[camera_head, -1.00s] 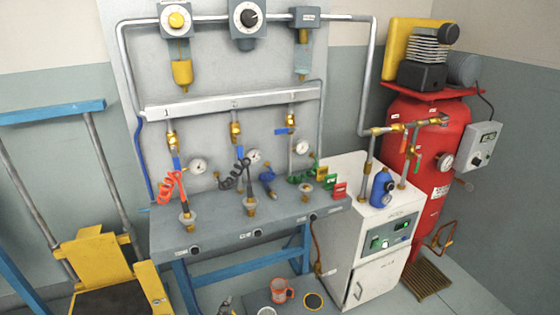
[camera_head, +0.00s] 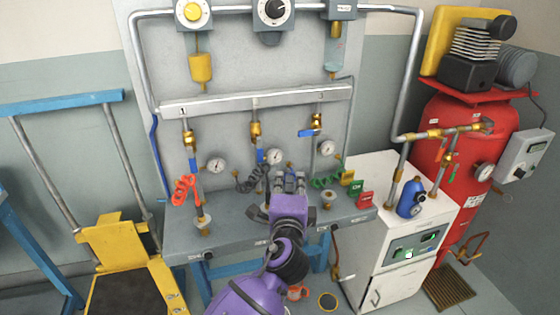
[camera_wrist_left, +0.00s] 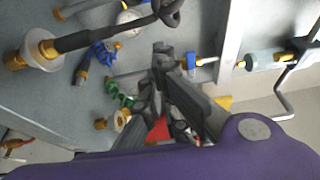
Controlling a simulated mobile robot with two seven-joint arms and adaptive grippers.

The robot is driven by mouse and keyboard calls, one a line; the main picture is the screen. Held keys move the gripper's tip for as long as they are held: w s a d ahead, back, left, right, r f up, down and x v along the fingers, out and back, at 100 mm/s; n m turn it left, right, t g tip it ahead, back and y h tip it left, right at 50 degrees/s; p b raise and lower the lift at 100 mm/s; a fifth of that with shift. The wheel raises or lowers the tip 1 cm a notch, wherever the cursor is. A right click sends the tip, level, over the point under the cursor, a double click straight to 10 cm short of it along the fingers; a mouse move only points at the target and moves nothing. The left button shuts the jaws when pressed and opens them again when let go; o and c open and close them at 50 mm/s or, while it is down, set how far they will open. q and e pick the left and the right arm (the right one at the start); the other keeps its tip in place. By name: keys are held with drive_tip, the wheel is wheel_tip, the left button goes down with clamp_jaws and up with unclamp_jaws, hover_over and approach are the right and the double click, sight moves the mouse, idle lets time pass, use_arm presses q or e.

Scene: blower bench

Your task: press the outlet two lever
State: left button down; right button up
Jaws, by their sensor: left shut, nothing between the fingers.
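The outlet two lever (camera_head: 260,156) is a blue handle hanging along the pipe below the middle brass valve (camera_head: 256,131), under the manifold's label 2. My left gripper (camera_head: 289,181) comes up from the bottom and is shut and empty. In the head view it appears below and slightly right of the lever, apart from it, in front of the bench outlets. The wrist view shows the shut gripper (camera_wrist_left: 158,75) with a sideways blue lever (camera_wrist_left: 191,62), apparently outlet three's, beyond it. My right gripper is not in view.
Pressure gauges (camera_head: 274,157) and coiled hoses, red (camera_head: 184,190) and green (camera_head: 328,181), crowd the bench top. Outlet three's blue lever (camera_head: 309,133) sticks out sideways. A white cabinet (camera_head: 380,255) and red tank (camera_head: 450,150) stand at right, a yellow cart (camera_head: 115,240) at left.

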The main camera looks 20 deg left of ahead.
sight(260, 155)
use_arm(q)
drive_tip(key=w+a+p, duration=0.1)
drive_tip(key=w+a, duration=0.5)
drive_tip(key=w, duration=0.1)
drive_tip(key=shift+w, duration=0.35)
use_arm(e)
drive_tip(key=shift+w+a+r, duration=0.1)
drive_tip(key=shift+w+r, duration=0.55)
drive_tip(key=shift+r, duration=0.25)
